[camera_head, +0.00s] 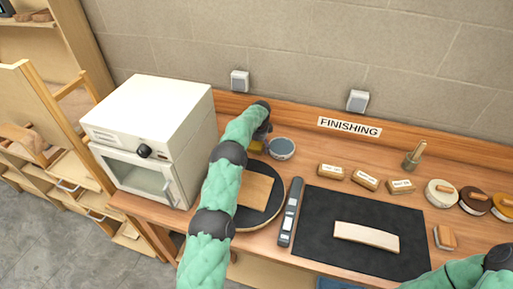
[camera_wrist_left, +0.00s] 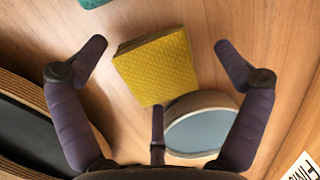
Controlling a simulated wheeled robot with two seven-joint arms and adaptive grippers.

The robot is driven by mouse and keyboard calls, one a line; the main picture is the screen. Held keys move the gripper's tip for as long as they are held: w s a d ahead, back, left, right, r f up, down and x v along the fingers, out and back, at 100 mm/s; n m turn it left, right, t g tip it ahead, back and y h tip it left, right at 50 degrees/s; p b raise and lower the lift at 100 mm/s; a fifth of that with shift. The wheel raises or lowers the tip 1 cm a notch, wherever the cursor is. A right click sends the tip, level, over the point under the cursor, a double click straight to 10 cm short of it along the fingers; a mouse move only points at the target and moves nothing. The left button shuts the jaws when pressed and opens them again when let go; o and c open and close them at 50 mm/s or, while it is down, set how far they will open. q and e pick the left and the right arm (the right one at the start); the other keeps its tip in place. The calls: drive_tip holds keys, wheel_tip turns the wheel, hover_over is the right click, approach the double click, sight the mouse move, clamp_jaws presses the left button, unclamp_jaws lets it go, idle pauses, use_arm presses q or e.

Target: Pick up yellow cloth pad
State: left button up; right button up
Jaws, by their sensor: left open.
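The yellow cloth pad (camera_wrist_left: 157,66) lies on the wooden bench in the left wrist view. It is a thick, textured square, tilted in the picture. Only a sliver of it (camera_head: 256,146) shows in the head view, beside my left arm. My left gripper (camera_wrist_left: 160,50) is open and empty, with one finger on each side of the pad and apart from it. In the head view the left gripper (camera_head: 262,128) is at the back of the bench, partly hidden by its own wrist. My right arm shows at the lower right, but its gripper is out of frame.
A round tin (camera_head: 281,148) with a blue-grey top stands close to the pad. A round dark board (camera_head: 272,207) with a wood piece is nearer. A white oven (camera_head: 150,130) stands left. A black mat (camera_head: 320,235) bears a curved wood strip (camera_head: 366,236). Labelled blocks (camera_head: 365,179) lie right.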

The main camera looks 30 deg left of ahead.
sight(256, 144)
use_arm(q)
drive_tip(key=c, duration=0.9)
drive_tip(key=shift+c, duration=0.2)
drive_tip(key=shift+r, duration=0.5)
wheel_tip(256, 144, up, 2)
drive_tip(key=shift+r, duration=0.1)
drive_tip(key=s+d+r, duration=0.8)
drive_tip(key=d+r, duration=0.2)
drive_tip(key=d, duration=0.1)
drive_tip(key=shift+s, duration=0.2)
drive_tip(key=shift+d+f, duration=0.1)
